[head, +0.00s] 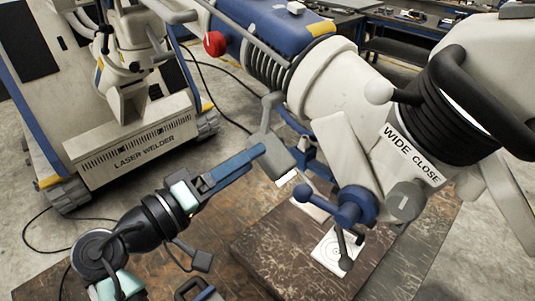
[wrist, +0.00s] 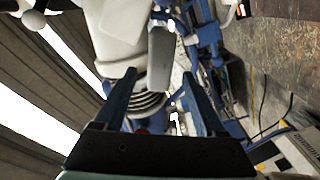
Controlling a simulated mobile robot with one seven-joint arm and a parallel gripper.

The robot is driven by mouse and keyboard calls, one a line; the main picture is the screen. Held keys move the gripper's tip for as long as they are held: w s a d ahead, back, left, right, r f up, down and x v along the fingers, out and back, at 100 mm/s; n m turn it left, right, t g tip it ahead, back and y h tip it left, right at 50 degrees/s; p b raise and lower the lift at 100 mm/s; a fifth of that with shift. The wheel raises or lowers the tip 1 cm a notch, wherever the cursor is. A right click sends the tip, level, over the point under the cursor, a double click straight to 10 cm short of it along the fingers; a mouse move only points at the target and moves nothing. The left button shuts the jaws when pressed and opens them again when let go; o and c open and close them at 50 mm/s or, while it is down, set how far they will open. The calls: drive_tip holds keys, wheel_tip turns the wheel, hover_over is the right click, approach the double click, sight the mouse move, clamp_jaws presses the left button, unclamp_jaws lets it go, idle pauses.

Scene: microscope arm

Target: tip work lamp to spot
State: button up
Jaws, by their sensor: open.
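The work lamp appears to be the small grey head (head: 277,157) on a jointed grey bracket in the head view, with a bright white face underneath. My gripper (head: 257,153) reaches it from the lower left, its blue fingertips at the head's left side. In the wrist view my gripper (wrist: 158,80) is open, and a grey block (wrist: 161,58), probably the lamp head, shows between the fingertips. I cannot tell whether they touch it. A white sheet with a ringed target (head: 328,252) lies on the brown bench top, partly hidden by a blue knob with dark handles (head: 352,207).
A large white and blue microscope arm (head: 330,80) labelled "WIDE CLOSE" hangs over the bench at right. Another pale sheet (head: 308,206) lies behind the target. The laser welder cabinet (head: 135,145) stands at the left. The front of the brown bench top (head: 285,270) is mostly clear.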

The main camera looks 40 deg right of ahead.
drive_tip(key=a, duration=0.3)
drive_tip(key=a+b, duration=0.1)
drive_tip(key=shift+s+a, duration=0.25)
drive_tip(key=shift+s, duration=0.05)
drive_tip(key=shift+w, duration=0.1)
drive_tip(key=w+a+r+n+t+y, duration=0.1)
drive_tip(key=w+a+r+t+y, duration=0.3)
drive_tip(key=r+t, duration=0.4)
drive_tip(key=w+a+r+n+t+y, duration=0.1)
drive_tip(key=w+a+r+t+y, duration=0.2)
drive_tip(key=r+t+y, duration=0.35)
drive_tip(key=s+a+r+n+t+y, duration=0.1)
drive_tip(key=s+a+r+t+y, duration=0.2)
drive_tip(key=r, duration=0.6)
drive_tip(key=s+a+r+n+t+y, duration=0.1)
drive_tip(key=s+a+r+t+y, duration=0.3)
drive_tip(key=s+r+t, duration=0.3)
wheel_tip(320, 180, up, 3)
drive_tip(key=s+a, duration=0.1)
drive_tip(key=s, duration=0.2)
drive_tip(key=shift+w+a, duration=0.1)
drive_tip(key=shift+a, duration=0.05)
